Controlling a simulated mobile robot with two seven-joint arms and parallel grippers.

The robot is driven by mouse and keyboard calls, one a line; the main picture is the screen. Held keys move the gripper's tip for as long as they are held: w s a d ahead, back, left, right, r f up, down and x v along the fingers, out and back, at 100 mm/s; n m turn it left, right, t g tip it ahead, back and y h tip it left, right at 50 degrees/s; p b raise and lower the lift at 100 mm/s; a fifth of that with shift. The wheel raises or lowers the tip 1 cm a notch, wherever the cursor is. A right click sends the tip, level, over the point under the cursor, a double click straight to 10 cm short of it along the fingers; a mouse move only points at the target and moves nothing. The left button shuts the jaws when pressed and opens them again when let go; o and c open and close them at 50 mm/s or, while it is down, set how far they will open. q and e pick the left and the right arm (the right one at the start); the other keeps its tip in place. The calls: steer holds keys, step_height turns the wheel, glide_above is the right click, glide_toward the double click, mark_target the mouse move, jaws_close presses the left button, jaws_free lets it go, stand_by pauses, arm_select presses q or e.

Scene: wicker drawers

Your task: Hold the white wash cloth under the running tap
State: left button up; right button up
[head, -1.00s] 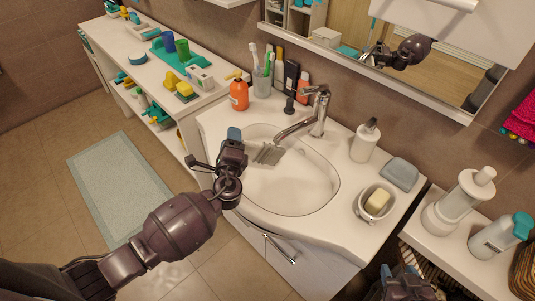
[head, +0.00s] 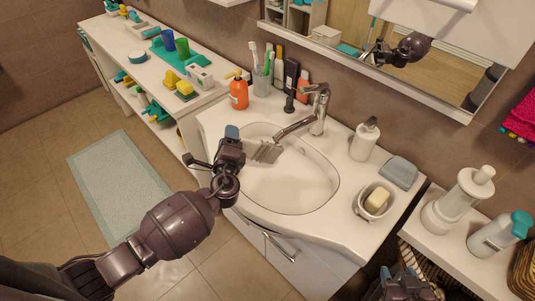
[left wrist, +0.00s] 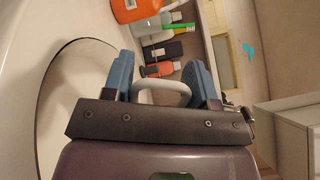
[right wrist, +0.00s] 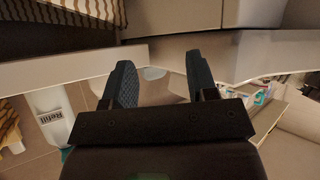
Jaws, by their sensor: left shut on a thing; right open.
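My left gripper (head: 238,146) is over the left rim of the washbasin (head: 300,190), left of the tap. My right gripper (right wrist: 158,82) is open and empty, low at the right.
An orange bottle (head: 239,95) and a toothbrush cup (head: 262,82) stand behind the basin's left side. A soap dispenser (head: 364,140), a blue-grey folded cloth (head: 399,172) and a soap dish (head: 364,207) stand to the right. The middle of the basin is clear.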

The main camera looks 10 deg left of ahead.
steer(key=shift+w+r, duration=0.1)
steer(key=shift+w, duration=0.05)
arm_select(q)
steer(key=s+a+r+p, duration=0.2)
steer(key=a+r, duration=0.4)
steer(key=a, duration=0.3)
steer(key=shift+a+p, duration=0.35)
steer(key=shift+a, duration=0.05)
arm_select(e)
steer(key=shift+s+r, duration=0.2)
steer(key=shift+r, duration=0.95)
steer(key=shift+w, duration=0.1)
steer(key=shift+w+r, duration=0.45)
